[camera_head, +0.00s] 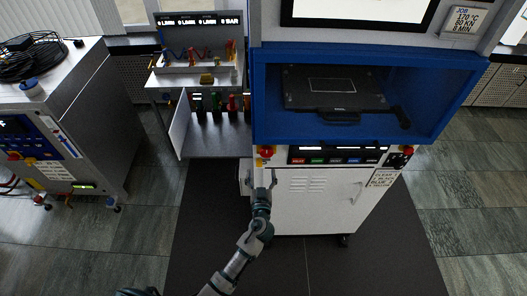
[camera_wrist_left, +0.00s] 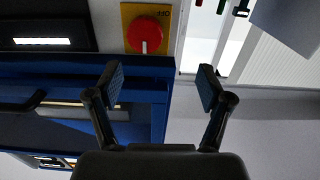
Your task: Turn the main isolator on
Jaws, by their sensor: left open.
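The main isolator (camera_head: 265,152) is a red rotary knob on a yellow plate at the left end of the press's front panel. In the left wrist view the red knob (camera_wrist_left: 146,33) sits at the top, with a white pointer mark on its lower part and lettering that looks like OFF on the plate. My left gripper (camera_head: 262,180) is just below the isolator in the head view. In the wrist view its fingers (camera_wrist_left: 160,82) are spread wide and empty, with the knob beyond them, apart from both tips. My right gripper is not in view.
The blue press (camera_head: 255,95) holds a dark plate (camera_head: 335,88) with a handle. A red button (camera_head: 407,150) is at the panel's right end. A bench with bottles (camera_head: 215,103) stands left of the press, and a grey machine (camera_head: 95,95) is farther left. Dark matting (camera_head: 210,215) is clear.

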